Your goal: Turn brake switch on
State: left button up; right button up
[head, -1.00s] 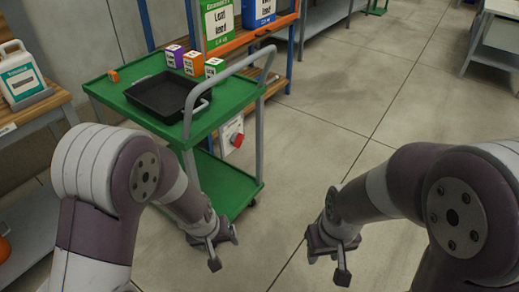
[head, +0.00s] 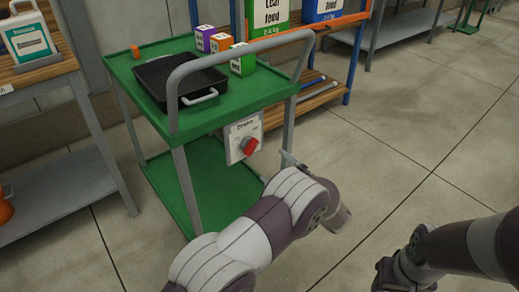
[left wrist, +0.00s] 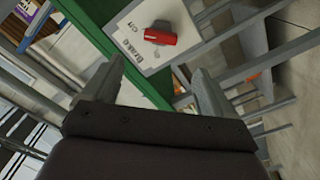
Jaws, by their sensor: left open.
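The brake switch is a red knob (head: 249,146) on a white labelled plate (head: 238,130) below the handle end of the green cart (head: 130,82). In the left wrist view the red knob (left wrist: 160,36) lies ahead of my open left gripper (left wrist: 158,82), beyond the fingertips, with nothing between the fingers. The white plate (left wrist: 128,30) shows lettering there, and the knob's bar runs nearly across the picture. In the head view my left gripper (head: 288,160) is right of and below the knob, partly hidden by my arm. My right gripper (head: 385,278) is at the bottom edge, its fingers unclear.
A black tray (head: 170,88) and small boxes (head: 220,43) sit on the cart top. The grey handle (head: 236,52) arches above the switch. A workbench (head: 38,66) with a jug stands left, and a shelf (head: 318,92) stands behind. Floor to the right is clear.

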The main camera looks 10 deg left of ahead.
aim_at(253, 149)
pick_arm(q)
jog(key=b+x, duration=0.2)
jog(key=x, duration=0.7)
jog(key=shift+w+a+f, duration=0.15)
jog(key=shift+w+a, duration=0.4)
jog(key=shift+a, duration=0.1)
jog(key=c, duration=1.1)
